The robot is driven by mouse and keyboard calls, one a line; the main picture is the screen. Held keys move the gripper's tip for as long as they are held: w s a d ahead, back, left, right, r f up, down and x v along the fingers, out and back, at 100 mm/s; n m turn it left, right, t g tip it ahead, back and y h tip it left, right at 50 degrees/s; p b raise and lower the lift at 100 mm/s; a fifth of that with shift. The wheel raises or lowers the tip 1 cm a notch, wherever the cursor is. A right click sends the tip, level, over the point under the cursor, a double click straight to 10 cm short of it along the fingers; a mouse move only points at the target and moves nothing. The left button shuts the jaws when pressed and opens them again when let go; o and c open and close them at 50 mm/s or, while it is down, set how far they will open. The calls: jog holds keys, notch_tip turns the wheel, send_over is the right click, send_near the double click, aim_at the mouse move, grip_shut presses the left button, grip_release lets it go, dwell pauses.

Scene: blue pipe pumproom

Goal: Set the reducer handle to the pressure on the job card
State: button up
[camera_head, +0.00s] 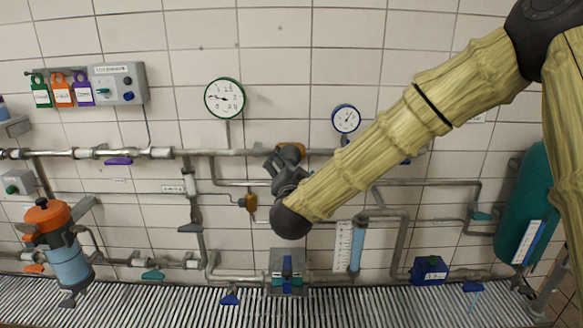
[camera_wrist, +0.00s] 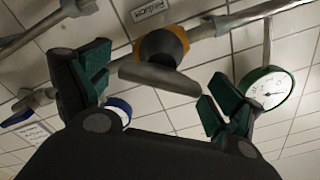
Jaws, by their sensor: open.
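The reducer handle (camera_wrist: 160,78) is a grey bar on a round body with an orange ring, set on the pipe. In the wrist view it lies between my open fingers (camera_wrist: 155,88), with gaps on both sides. In the head view my gripper (camera_head: 280,168) is at the reducer (camera_head: 293,150) and covers most of it. A green-rimmed gauge (camera_head: 224,98), also in the wrist view (camera_wrist: 268,90), has its needle pointing about left in the head view. A white card (camera_wrist: 32,134) on the wall may be the job card; its text is too small to read.
A blue-rimmed gauge (camera_head: 346,119) hangs right of the reducer, near my arm. Pipes (camera_head: 130,153) run along the tiled wall. A grey box (camera_head: 119,83) with coloured tags is upper left. An orange-topped filter (camera_head: 66,255) stands lower left, a green tank (camera_head: 526,205) right.

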jog(key=shift+c, duration=0.2)
jog(key=c, duration=1)
jog(key=shift+f+b, duration=0.1)
jog(key=shift+b, duration=0.25)
jog(key=shift+f+m+b, duration=0.15)
jog(key=shift+m+b, duration=0.35)
jog(key=shift+b, duration=0.45)
jog(key=m+b, duration=0.1)
jog(key=b, duration=0.2)
jog(key=shift+m, duration=0.3)
jog(key=shift+r+m+b, duration=0.2)
jog(key=shift+m+b, duration=0.2)
jog(key=shift+b, duration=0.05)
